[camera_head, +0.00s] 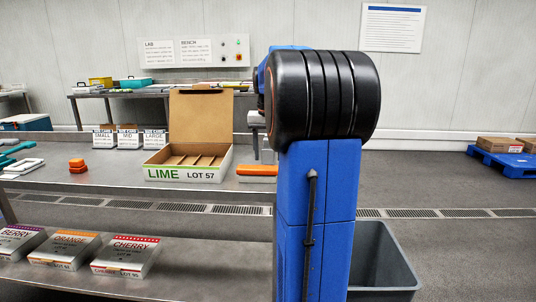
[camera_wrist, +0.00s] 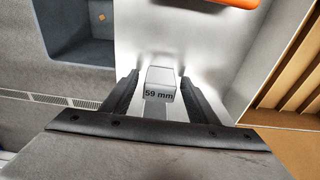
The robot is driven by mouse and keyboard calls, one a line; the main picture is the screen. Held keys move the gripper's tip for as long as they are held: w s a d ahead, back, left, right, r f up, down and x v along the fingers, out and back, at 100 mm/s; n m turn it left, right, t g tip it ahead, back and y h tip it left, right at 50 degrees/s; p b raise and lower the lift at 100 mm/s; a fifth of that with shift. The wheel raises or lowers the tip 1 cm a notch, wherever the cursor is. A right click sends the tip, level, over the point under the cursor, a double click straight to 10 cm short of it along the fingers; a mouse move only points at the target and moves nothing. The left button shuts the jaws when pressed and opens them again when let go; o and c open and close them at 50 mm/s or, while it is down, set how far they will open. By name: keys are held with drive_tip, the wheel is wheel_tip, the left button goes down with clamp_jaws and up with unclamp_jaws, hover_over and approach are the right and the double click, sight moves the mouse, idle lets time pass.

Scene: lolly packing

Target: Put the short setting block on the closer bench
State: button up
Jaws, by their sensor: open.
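A small pale grey block (camera_wrist: 160,82) marked "59 mm" shows in the wrist view, between the two fingers of my gripper (camera_wrist: 162,100). There are narrow gaps between the block and the dark fingers, and the gripper is open. The block is over the bare steel of the closer bench (camera_wrist: 140,25); whether it touches the steel is hard to tell. In the head view, the closer bench (camera_head: 110,180) runs across the front. My arm hides its right end and most of the gripper, and the block cannot be made out there.
An open LIME carton (camera_head: 188,173) stands beside the gripper, with an orange-topped item (camera_head: 257,170) near it. A grey bin (camera_head: 385,260) is on the floor past the bench's right end. A farther bench (camera_head: 150,93) is behind.

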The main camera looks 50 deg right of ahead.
wheel_tip(320, 180, up, 12)
drive_tip(key=a, duration=0.1)
drive_tip(key=shift+s, duration=0.45)
drive_tip(key=a+f, duration=0.1)
drive_tip(key=a, duration=0.2)
drive_tip(key=s+a+f+n, duration=0.1)
drive_tip(key=a, duration=0.3)
drive_tip(key=a+f+n, duration=0.1)
drive_tip(key=a, duration=0.3)
drive_tip(key=shift+s+a+f+t, duration=0.1)
drive_tip(key=shift+s+a+t, duration=0.05)
drive_tip(key=shift+s+t, duration=0.25)
drive_tip(key=s+a+f+n+t, duration=0.1)
drive_tip(key=s+a+f+n, duration=0.3)
drive_tip(key=s+a+f, duration=0.5)
drive_tip(key=s+a+f+n+t+y, duration=0.1)
drive_tip(key=s+a+f+n+t, duration=0.1)
drive_tip(key=s+a+f, duration=0.8)
drive_tip(key=a+f+n, duration=0.1)
drive_tip(key=a+f, duration=0.3)
drive_tip(key=a, duration=0.1)
drive_tip(key=shift+a+f+n, duration=0.15)
drive_tip(key=shift+f+n, duration=0.1)
drive_tip(key=shift+n, duration=0.15)
drive_tip(key=shift+c, duration=0.6)
